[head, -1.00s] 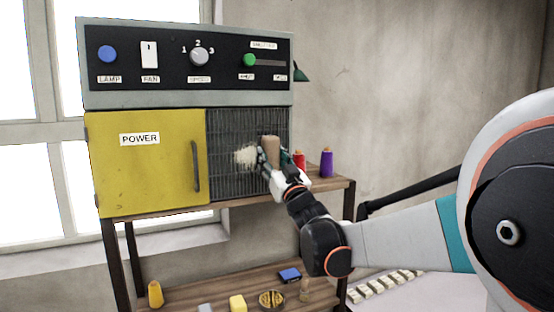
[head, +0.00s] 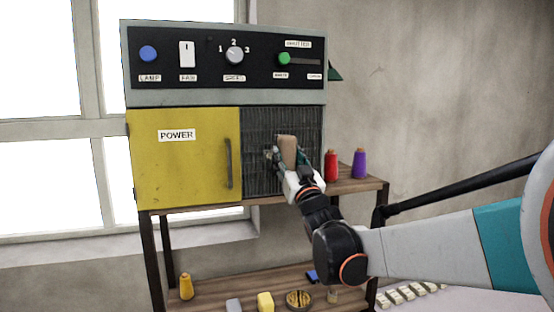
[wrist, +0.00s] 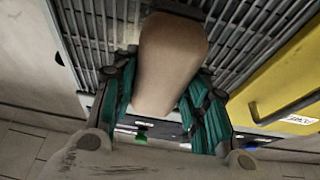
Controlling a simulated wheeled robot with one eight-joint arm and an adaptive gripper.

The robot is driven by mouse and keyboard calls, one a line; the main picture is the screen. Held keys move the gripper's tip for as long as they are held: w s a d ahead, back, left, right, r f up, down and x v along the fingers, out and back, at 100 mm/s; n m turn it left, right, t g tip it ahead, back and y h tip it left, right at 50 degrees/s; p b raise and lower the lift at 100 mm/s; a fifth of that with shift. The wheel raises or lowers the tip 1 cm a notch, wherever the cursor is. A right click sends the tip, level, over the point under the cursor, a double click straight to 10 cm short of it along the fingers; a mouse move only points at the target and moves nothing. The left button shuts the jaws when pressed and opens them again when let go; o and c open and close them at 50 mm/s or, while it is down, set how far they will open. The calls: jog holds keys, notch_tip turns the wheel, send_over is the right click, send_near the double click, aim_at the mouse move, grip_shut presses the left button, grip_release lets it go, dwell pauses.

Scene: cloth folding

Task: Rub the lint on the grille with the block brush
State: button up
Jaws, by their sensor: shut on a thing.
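The block brush (head: 287,149), with a tan handle, is held in my gripper (head: 289,166), which is shut on it. In the wrist view the brush handle (wrist: 170,62) stands between the teal finger pads. The dark grille (head: 257,130) is the slatted panel right of the yellow door, and the brush is in front of it. I cannot tell whether the bristles touch it. A small pale bit (head: 268,153) shows at the left of the brush, perhaps lint. Any other lint behind the brush is hidden.
The yellow POWER door (head: 185,165) with its handle is left of the grille. Several small items lie on the lower shelf (head: 215,290).

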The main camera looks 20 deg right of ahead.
jog(key=shift+a, duration=3.1)
jog(key=shift+s+a+r+p, duration=0.1)
jog(key=shift+r+p, duration=0.35)
jog(key=shift+r, duration=0.4)
jog(key=shift+d+f, duration=0.1)
jog(key=shift+d, duration=1.65)
jog(key=shift+d+b, duration=0.3)
jog(key=shift+d, duration=1.3)
jog(key=shift+d+b, duration=0.3)
jog(key=shift+d, duration=3.3)
jog(key=s, duration=0.6)
jog(key=shift+p, duration=0.4)
jog(key=shift+s, duration=0.1)
